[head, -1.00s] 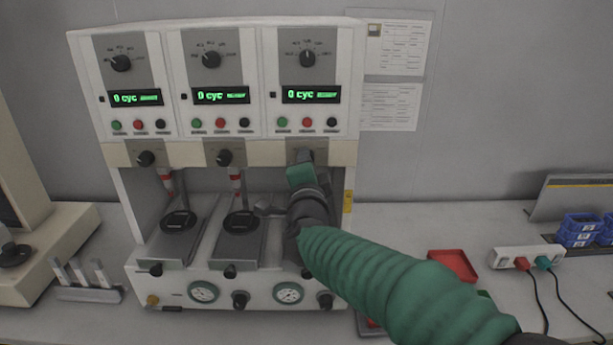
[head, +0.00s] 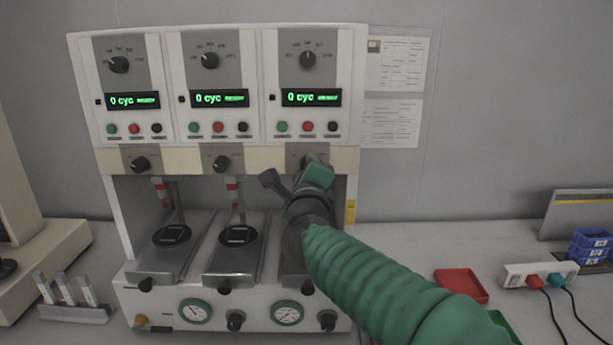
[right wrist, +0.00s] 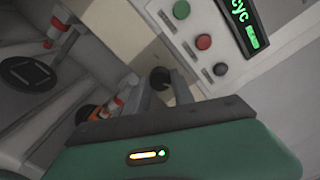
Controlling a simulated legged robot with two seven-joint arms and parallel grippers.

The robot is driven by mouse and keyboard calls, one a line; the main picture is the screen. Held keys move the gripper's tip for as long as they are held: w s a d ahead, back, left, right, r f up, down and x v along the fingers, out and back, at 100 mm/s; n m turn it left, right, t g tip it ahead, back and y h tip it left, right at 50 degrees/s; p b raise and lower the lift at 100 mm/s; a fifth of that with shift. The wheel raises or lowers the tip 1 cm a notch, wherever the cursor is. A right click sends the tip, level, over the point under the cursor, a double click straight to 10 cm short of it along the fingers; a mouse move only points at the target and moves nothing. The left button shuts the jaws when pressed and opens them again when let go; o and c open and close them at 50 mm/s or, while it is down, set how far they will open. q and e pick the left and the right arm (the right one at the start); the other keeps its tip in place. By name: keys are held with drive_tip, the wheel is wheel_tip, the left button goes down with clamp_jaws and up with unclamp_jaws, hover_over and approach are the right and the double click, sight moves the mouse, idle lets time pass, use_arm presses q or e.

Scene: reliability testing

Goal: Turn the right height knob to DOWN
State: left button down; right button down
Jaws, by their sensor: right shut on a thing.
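The test machine (head: 232,160) has three stations, each with a small black height knob on a beige strip. The right height knob is hidden behind my right gripper (head: 313,164) in the head view. In the right wrist view this dark knob (right wrist: 160,77) sits between the two grey fingertips of my right gripper (right wrist: 164,84), which is shut on it. The gripper's green body is tilted. I cannot read the knob's markings or its pointer. The middle height knob (head: 221,163) and left height knob (head: 139,164) are free. My left gripper is not in view.
Above are displays, buttons and upper dials such as the right dial (head: 308,59). Gauges and lower knobs line the base. A red tray (head: 461,286), a power strip (head: 540,275) and blue bins (head: 591,246) stand to the right.

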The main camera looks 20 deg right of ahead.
drive_tip(key=shift+f+m, duration=0.3)
drive_tip(key=c, duration=1.2)
unclamp_jaws()
drive_tip(key=shift+c, duration=0.2)
drive_tip(key=shift+o, duration=0.8)
drive_tip(key=shift+w+r, duration=0.1)
drive_tip(key=p+v, duration=0.3)
drive_tip(key=v, duration=1.3)
drive_tip(key=shift+s, duration=0.4)
drive_tip(key=shift+w+a, duration=0.1)
